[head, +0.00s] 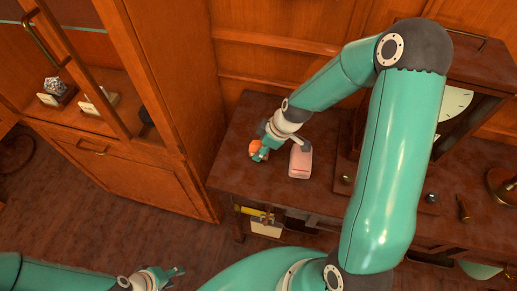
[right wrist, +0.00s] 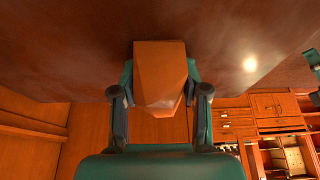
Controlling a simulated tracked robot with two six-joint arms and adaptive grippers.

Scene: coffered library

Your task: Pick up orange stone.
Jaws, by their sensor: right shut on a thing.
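The orange stone (head: 256,148) is at the left end of the dark wooden desk top, partly hidden by my right gripper in the head view. My right gripper (head: 263,151) is shut on it. In the right wrist view the faceted orange stone (right wrist: 160,75) sits between the two fingers of my right gripper (right wrist: 160,95). I cannot tell whether the stone touches the desk. My left gripper (head: 172,272) is low at the bottom left of the head view, over the floor and away from the desk; its fingers look spread and empty.
A pink box-like object (head: 300,162) stands on the desk (head: 235,180) just right of my right gripper. A clock (head: 455,103) stands further right with small objects before it. A wooden cabinet (head: 150,120) is at the left. Open floor lies in front.

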